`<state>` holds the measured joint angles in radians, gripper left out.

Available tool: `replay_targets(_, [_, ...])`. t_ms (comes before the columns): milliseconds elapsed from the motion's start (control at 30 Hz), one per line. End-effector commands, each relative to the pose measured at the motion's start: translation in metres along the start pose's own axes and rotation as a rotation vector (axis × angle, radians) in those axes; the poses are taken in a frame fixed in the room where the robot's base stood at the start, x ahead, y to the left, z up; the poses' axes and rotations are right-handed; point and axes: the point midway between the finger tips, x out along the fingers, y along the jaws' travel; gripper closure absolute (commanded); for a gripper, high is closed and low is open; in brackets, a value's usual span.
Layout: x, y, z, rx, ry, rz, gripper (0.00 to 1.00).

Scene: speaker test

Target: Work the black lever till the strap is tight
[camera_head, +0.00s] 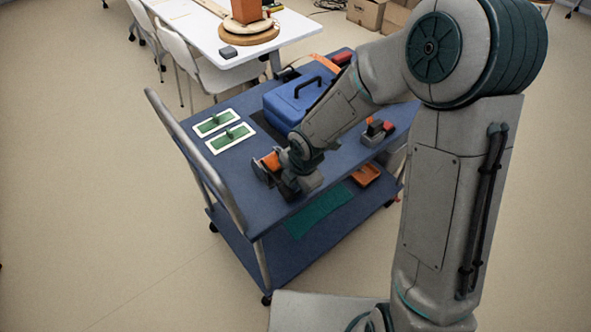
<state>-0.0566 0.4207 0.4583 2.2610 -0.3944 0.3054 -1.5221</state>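No black lever shows clearly; one may be hidden behind my arm. An orange strip (322,62) that looks like strap lies at the far end of the blue cart's top, behind a blue case (300,100) with a black handle. A small grey and red device (375,132) with an orange bit sits right of my forearm; I cannot tell whether it carries a lever. My gripper (277,178) is low over the cart's near part, beside or around an orange piece (271,161). Its fingers are too small and covered to tell open from shut.
The blue cart (225,180) has a grey push handle (190,150) on its left. The lower shelf holds a green mat (315,210) and an orange tray (367,174). A white table (205,40) stands behind.

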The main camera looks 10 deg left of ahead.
Motion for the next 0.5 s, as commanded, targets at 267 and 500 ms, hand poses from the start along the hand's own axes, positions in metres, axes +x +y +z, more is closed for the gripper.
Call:
replay_targets(267, [-0.003,-0.006,-0.003,-0.002,0.009,-0.014,1.00])
replay_targets(500, [-0.035,-0.006,0.000,-0.001,0.004,-0.006,1.00])
